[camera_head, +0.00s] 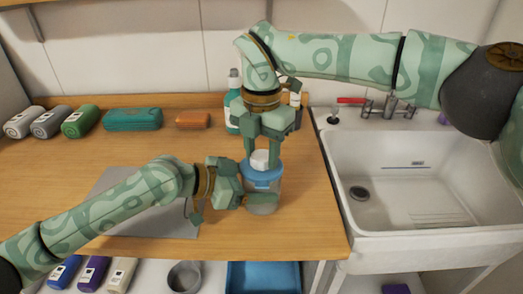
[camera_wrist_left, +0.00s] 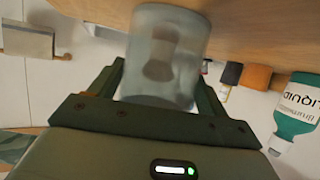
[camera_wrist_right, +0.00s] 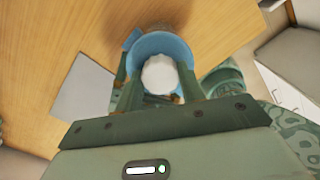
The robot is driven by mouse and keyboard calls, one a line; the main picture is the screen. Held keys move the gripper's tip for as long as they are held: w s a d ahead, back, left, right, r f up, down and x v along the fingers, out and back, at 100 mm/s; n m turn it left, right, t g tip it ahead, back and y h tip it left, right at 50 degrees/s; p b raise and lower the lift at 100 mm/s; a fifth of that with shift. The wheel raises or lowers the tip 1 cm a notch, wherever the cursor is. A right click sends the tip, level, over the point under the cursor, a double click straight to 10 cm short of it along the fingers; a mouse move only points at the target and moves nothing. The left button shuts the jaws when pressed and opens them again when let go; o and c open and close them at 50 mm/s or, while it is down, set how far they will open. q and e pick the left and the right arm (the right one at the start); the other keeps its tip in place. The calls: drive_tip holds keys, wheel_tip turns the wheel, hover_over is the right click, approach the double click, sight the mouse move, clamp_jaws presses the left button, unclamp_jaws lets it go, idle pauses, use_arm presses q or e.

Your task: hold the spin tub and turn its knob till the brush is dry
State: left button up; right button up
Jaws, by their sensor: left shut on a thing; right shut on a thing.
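The spin tub (camera_head: 262,209) is a translucent pot with a blue lid (camera_head: 261,178) and a white knob (camera_head: 260,158) on top. It stands upright on the wooden top near the front edge. My left gripper (camera_head: 258,200) is shut around the tub's wall from the left. The left wrist view shows the tub (camera_wrist_left: 186,75) between its fingers, with a blurred darker shape inside that looks like the brush (camera_wrist_left: 160,55). My right gripper (camera_head: 261,162) points down and is shut on the knob; the right wrist view shows the knob (camera_wrist_right: 160,75) between its fingers. Whether the brush is wet cannot be told.
A teal-labelled bottle (camera_head: 234,118) stands close behind my right gripper. A grey mat (camera_head: 160,222) lies under my left arm. Rolled towels (camera_head: 82,121), a teal case (camera_head: 133,119) and an orange bar (camera_head: 193,120) line the back. A white sink (camera_head: 410,190) is at right.

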sight(262, 155)
drive_tip(key=shift+w+d, duration=0.1)
drive_tip(key=shift+w, duration=0.05)
drive_tip(key=o, duration=1)
wheel_tip(262, 155, up, 12)
drive_tip(key=shift+r, duration=0.1)
